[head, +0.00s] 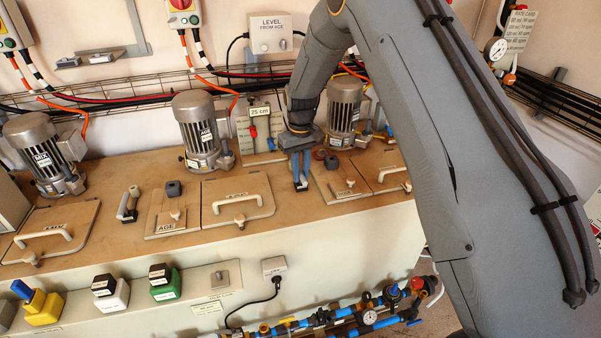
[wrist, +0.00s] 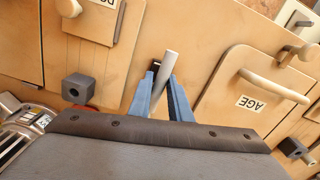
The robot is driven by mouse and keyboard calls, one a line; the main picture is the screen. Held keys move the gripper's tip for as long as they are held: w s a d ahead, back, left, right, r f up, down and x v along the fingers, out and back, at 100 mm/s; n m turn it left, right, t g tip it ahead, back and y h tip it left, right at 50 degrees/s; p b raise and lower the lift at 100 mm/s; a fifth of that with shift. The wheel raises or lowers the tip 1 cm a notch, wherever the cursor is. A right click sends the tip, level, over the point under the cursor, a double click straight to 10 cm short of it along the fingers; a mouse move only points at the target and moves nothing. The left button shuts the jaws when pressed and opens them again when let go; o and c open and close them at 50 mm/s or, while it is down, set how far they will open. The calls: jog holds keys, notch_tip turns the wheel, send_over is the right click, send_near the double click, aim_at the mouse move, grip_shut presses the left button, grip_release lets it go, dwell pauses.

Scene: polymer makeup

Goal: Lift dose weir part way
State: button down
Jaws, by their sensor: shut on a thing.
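My gripper (head: 301,176) points down at the wooden bench top, between the AGE lid and the small DOSE plate. Its blue fingers (wrist: 165,90) are shut on a pale grey rod-shaped handle (wrist: 171,62), which I take as the dose weir's. A dark piece shows beside the handle between the fingers. In the head view the fingers largely hide the handle, and a small dark base (head: 302,187) shows under them. How far the weir is raised cannot be told.
The AGE lid (head: 220,188) has a bar handle. The DOSE plate (wrist: 92,22) carries a knob. A grey block (wrist: 78,89) stands near my gripper. Motors (head: 198,125) stand behind. A similar handle (head: 128,205) stands at the left. My arm covers the right.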

notch_tip(320, 180, up, 4)
jog(key=c, duration=1.8)
grip_release()
jog(key=shift+c, duration=0.2)
jog(key=shift+r, duration=0.1)
notch_tip(320, 180, up, 8)
jog(key=b, duration=0.2)
jog(key=shift+f, duration=0.2)
jog(key=s+d+f+m, duration=0.1)
jog(key=s+d, duration=0.3)
jog(key=s, duration=0.6)
jog(key=s+d+f+m+t+b, duration=0.1)
jog(key=s+d, duration=0.4)
jog(key=s, duration=0.6)
jog(key=s+d+f+m+b, duration=0.1)
jog(key=s+d, duration=0.3)
jog(key=s, duration=0.6)
jog(key=shift+s+d+m, duration=0.15)
jog(key=shift+d+m, duration=0.2)
jog(key=shift+m, duration=0.45)
